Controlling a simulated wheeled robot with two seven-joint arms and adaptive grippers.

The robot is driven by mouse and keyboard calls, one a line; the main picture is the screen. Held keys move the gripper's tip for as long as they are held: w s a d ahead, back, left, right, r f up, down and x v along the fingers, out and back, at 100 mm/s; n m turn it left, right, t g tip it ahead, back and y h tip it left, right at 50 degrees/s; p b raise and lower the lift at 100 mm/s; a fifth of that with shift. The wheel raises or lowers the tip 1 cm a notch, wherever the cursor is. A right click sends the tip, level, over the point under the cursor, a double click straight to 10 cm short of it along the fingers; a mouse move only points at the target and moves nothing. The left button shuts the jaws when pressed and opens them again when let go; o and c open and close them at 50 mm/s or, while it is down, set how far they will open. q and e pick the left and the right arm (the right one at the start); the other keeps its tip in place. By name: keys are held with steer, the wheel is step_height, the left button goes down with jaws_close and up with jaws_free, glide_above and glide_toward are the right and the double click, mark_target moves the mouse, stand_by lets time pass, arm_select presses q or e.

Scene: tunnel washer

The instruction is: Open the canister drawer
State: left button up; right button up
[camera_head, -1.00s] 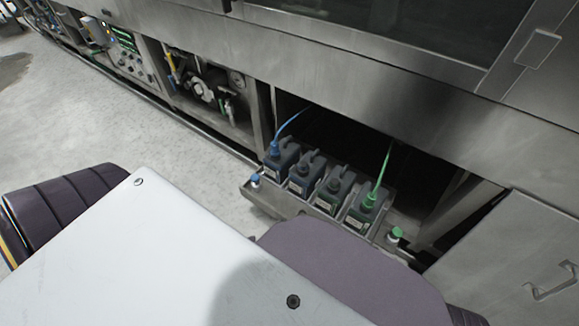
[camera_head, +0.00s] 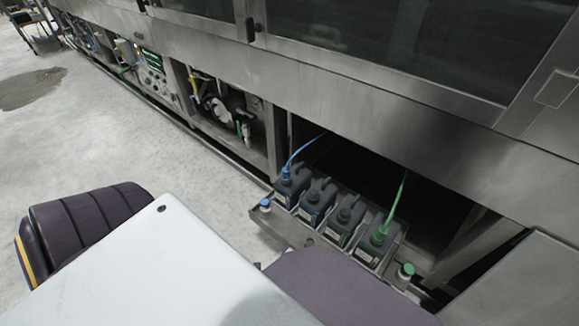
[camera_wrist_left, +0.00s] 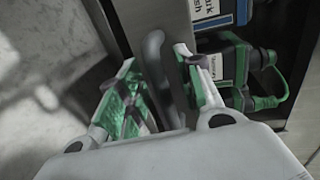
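The canister drawer (camera_head: 285,231) stands pulled out from the dark opening under the machine in the head view. It holds a row of dark canisters, one with a blue cap and hose (camera_head: 291,183) and one with a green cap and hose (camera_head: 379,236). In the left wrist view, my left gripper (camera_wrist_left: 157,62) has its green-padded fingers apart, on either side of a grey bar handle (camera_wrist_left: 155,50) on the drawer front. The right finger is close to the bar; I cannot tell whether it touches. My right gripper is in neither view.
A blue-capped fitting (camera_head: 265,204) and a green-capped one (camera_head: 407,271) sit at the drawer's ends. Open bays with a pump (camera_head: 217,110) and a control panel (camera_head: 152,65) line the machine to the left. The grey floor (camera_head: 120,130) before them is clear.

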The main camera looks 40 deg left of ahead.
arm_select(q)
steer(key=shift+s, duration=0.1)
steer(key=v, duration=1.2)
stand_by(0.4)
stand_by(0.5)
